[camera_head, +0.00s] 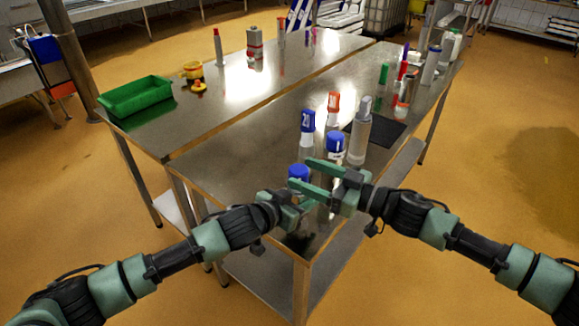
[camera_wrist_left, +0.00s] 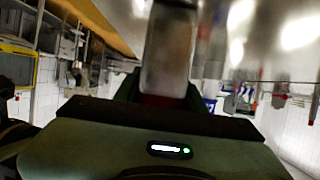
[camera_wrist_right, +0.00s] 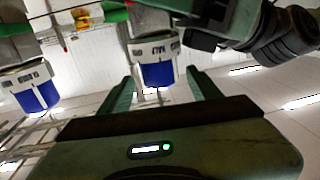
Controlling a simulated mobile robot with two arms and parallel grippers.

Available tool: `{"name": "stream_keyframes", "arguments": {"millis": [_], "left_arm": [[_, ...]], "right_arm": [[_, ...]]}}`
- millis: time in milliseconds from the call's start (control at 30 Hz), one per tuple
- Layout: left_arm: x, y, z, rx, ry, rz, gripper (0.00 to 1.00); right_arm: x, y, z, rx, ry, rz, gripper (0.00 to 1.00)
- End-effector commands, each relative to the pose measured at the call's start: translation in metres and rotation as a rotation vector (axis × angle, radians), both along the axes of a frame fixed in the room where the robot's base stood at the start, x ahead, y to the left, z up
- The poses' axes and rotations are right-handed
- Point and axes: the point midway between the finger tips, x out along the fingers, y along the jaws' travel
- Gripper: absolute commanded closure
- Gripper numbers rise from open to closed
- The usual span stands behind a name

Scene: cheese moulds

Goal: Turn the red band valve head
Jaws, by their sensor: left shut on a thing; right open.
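A grey metal cylinder with a dark red band (camera_wrist_left: 163,100) stands in the jaws of my left gripper in the left wrist view. My left gripper (camera_head: 296,207) is shut on it, low at the table's near corner. Above that gripper a blue head (camera_head: 298,172) shows in the head view. My right gripper (camera_head: 303,174) is open, with its fingers at this blue head. In the right wrist view, a blue and white lettered head (camera_wrist_right: 154,70) lies between and beyond the open fingers, with no clear contact. The held cylinder's lower part is hidden.
A second blue-topped piece (camera_head: 334,148), a blue-handled bottle (camera_head: 307,128), an orange-topped piece (camera_head: 333,106) and a pale bottle (camera_head: 360,135) stand close beyond the grippers. A dark mat (camera_head: 385,135) lies behind. A green tray (camera_head: 137,96) sits on the left table.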

Motion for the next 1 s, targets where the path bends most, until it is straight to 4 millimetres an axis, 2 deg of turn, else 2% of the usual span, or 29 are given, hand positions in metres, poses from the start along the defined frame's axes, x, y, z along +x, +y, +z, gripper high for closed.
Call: {"name": "stream_keyframes", "arguments": {"millis": [100, 300, 667, 767, 900, 1000], "left_arm": [[0.000, 0.000, 0.000, 0.000, 0.000, 0.001, 1.00], [0.000, 0.001, 0.000, 0.000, 0.000, 0.001, 1.00], [0.001, 0.001, 0.000, 0.001, 0.000, 0.002, 1.00], [0.001, 0.001, 0.000, 0.001, 0.000, 0.002, 1.00], [0.001, 0.001, 0.000, 0.001, -0.001, 0.001, 1.00], [0.001, 0.001, 0.000, 0.001, -0.001, 0.001, 1.00]], "right_arm": [[0.011, 0.021, 0.001, 0.002, -0.001, 0.001, 0.37], [0.022, 0.040, 0.000, 0.000, -0.001, 0.001, 0.37], [0.025, 0.045, 0.000, -0.001, -0.002, 0.000, 0.37], [0.025, 0.045, 0.000, -0.001, -0.002, 0.000, 0.59], [0.025, 0.044, 0.000, -0.001, -0.002, -0.001, 0.98], [0.025, 0.044, 0.000, -0.001, -0.002, 0.000, 0.99]]}}
